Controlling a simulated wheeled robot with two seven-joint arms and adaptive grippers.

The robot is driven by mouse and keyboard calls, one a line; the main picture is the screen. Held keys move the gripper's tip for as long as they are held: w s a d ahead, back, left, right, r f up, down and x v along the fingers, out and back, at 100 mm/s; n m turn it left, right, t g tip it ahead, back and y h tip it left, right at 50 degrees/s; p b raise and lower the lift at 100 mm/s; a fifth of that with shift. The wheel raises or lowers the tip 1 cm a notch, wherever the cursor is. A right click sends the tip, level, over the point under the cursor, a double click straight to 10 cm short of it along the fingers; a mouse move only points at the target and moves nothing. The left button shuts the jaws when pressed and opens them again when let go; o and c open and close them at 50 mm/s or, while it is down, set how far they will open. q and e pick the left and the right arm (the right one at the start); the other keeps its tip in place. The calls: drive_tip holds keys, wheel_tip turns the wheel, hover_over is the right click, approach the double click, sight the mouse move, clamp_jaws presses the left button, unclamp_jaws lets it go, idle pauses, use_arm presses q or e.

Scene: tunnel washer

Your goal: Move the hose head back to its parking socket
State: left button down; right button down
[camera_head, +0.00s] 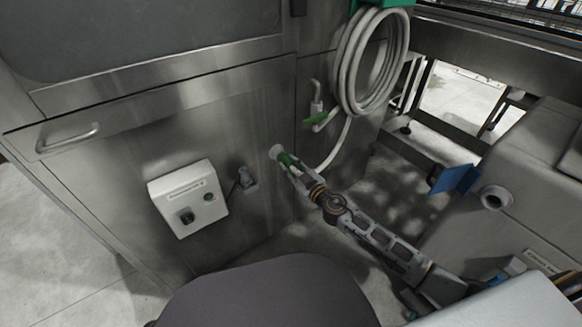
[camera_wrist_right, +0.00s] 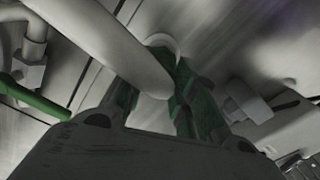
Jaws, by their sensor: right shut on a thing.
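My right gripper (camera_head: 287,163) reaches in from the lower right and is shut on the green hose head (camera_wrist_right: 190,95). The fingers hide part of the head. A pale round piece (camera_head: 275,152) shows at the head's far end, close to the steel panel; it also shows in the right wrist view (camera_wrist_right: 161,43). I cannot tell whether it is the parking socket or part of the head, or whether it touches the panel. The pale hose (camera_head: 341,142) runs from the head up to its coil and crosses the wrist view (camera_wrist_right: 105,40). My left gripper is not in view.
The coiled hose (camera_head: 347,65) hangs from a green holder (camera_head: 399,3). A valve with a green lever (camera_head: 315,119) sits left of the coil. A grey fitting (camera_head: 247,180) and white box (camera_head: 188,199) are on the panel. A blue flap (camera_head: 455,179) stands at right.

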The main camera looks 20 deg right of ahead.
drive_tip(key=c, duration=1.1)
unclamp_jaws()
drive_tip(key=shift+o, duration=0.2)
drive_tip(key=shift+s, duration=0.15)
drive_tip(key=v, duration=1.1)
drive_tip(key=shift+s+d, duration=0.15)
drive_tip(key=shift+s, duration=0.15)
idle(0.3)
